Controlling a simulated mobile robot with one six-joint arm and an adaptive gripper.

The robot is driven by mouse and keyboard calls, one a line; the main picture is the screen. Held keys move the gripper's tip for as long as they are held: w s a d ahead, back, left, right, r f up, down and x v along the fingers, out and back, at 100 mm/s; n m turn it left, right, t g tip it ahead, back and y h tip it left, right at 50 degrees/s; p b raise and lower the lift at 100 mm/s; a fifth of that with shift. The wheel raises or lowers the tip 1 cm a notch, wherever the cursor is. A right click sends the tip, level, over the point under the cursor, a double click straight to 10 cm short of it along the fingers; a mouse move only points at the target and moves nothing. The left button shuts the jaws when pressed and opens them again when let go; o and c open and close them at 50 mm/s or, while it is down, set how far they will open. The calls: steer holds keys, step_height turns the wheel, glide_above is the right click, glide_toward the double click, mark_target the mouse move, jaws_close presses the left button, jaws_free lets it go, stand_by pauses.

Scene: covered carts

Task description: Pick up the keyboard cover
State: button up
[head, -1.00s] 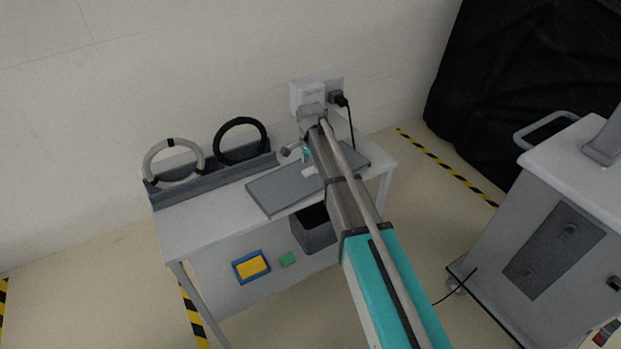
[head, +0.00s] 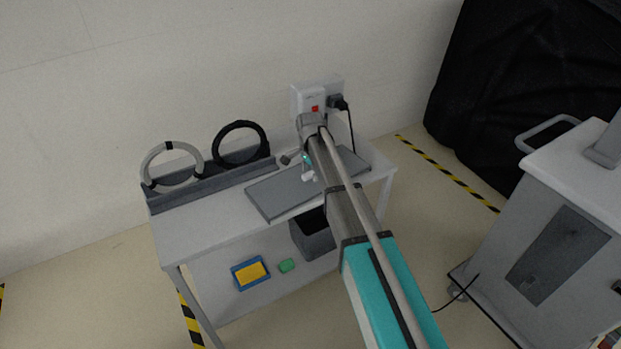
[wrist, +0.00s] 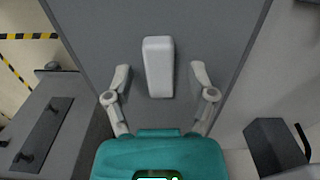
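The keyboard cover (head: 277,193) is a flat grey panel lying on the white table. In the wrist view the cover (wrist: 100,35) fills most of the picture and bears a pale upright block like a handle (wrist: 158,66). My gripper (wrist: 161,72) is open, with one pale finger on each side of the handle and a visible gap to both. How far the fingertips are above the panel is hard to tell. In the head view my arm hides part of the cover's right half, and the handle is not clearly visible there.
A grey ring (head: 172,165) and a black ring (head: 239,144) stand in a holder at the table's back. A socket with a black plug (head: 337,101) is on the wall behind. A dark bin (head: 311,236) is below. A grey cart (head: 560,250) stands right.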

jaws_close()
steer(key=shift+r, duration=0.15)
steer(key=shift+r+p, duration=0.9)
steer(key=shift+p, duration=0.2)
steer(key=s+d+r+p, duration=0.4)
steer(key=s+r+p, duration=0.7)
steer(key=s, duration=0.2)
steer(key=shift+d, duration=0.4)
steer(key=shift+s, duration=0.1)
